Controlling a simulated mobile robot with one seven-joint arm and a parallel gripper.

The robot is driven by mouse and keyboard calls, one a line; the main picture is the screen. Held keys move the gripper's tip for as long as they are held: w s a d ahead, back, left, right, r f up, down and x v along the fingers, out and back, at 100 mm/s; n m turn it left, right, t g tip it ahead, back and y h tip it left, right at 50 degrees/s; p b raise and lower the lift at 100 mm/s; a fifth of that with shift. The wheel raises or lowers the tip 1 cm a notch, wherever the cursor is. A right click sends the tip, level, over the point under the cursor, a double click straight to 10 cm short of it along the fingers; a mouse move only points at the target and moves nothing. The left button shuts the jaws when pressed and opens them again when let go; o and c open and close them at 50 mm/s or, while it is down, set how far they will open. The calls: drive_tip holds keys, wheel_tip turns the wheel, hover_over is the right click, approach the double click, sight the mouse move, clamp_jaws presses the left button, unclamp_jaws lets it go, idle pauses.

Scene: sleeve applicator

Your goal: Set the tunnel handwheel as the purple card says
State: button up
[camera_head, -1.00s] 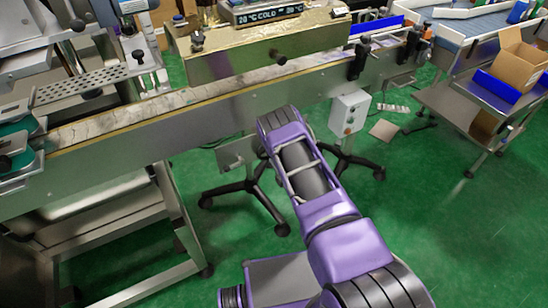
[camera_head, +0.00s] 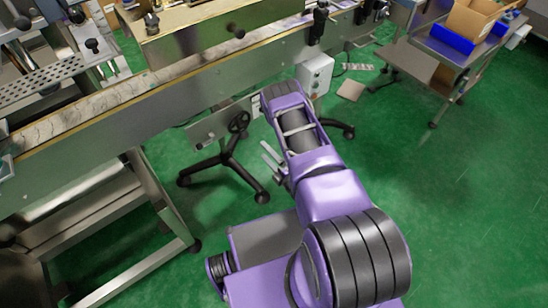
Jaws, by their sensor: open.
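My gripper (camera_head: 267,156) shows as two pale fingers on the left side of my purple arm. It is open and looks empty, to the lower right of the handwheel and apart from it in the picture. My arm hides part of the gripper. A black knob (camera_head: 238,31) is on the front of the metal tunnel box (camera_head: 205,28) above the conveyor. I cannot make out a purple card, and the handwheel's setting is too small to read.
The long conveyor (camera_head: 130,97) crosses above the stand's black wheeled legs (camera_head: 228,172). A grey control box (camera_head: 317,74) hangs right of my arm. A wheeled table (camera_head: 425,62) holds a blue bin and a cardboard box. Green floor (camera_head: 450,200) is free at right.

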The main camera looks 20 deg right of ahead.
drive_tip(key=shift+p+v, duration=0.65)
drive_tip(key=shift+v, duration=1.35)
drive_tip(key=shift+w+r, duration=0.1)
drive_tip(key=shift+r, duration=0.05)
